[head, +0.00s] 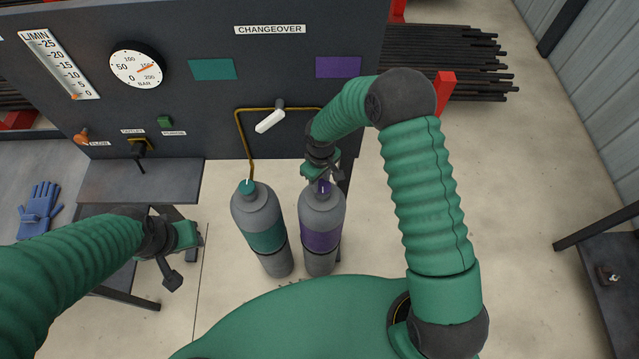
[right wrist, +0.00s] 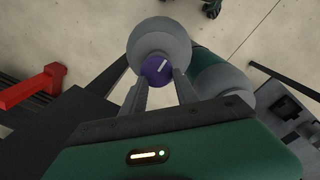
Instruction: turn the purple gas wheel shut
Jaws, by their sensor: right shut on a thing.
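The purple gas wheel (right wrist: 157,70) sits on top of the purple-banded gas cylinder (head: 321,213), and a white mark shows on its face. In the right wrist view my right gripper (right wrist: 159,82) has one finger on each side of the wheel, shut on it. In the head view my right gripper (head: 323,178) reaches down over the cylinder top and partly hides the wheel (head: 323,187). My left gripper (head: 184,256) hangs at the lower left, away from the cylinders; its jaws are too unclear to read.
A teal-banded cylinder (head: 262,228) with a teal wheel (head: 247,187) stands close on the left. Behind is a dark panel (head: 210,110) with a pressure gauge (head: 136,68), a flow scale (head: 62,66) and a white changeover lever (head: 270,121). A blue glove (head: 40,208) lies at far left.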

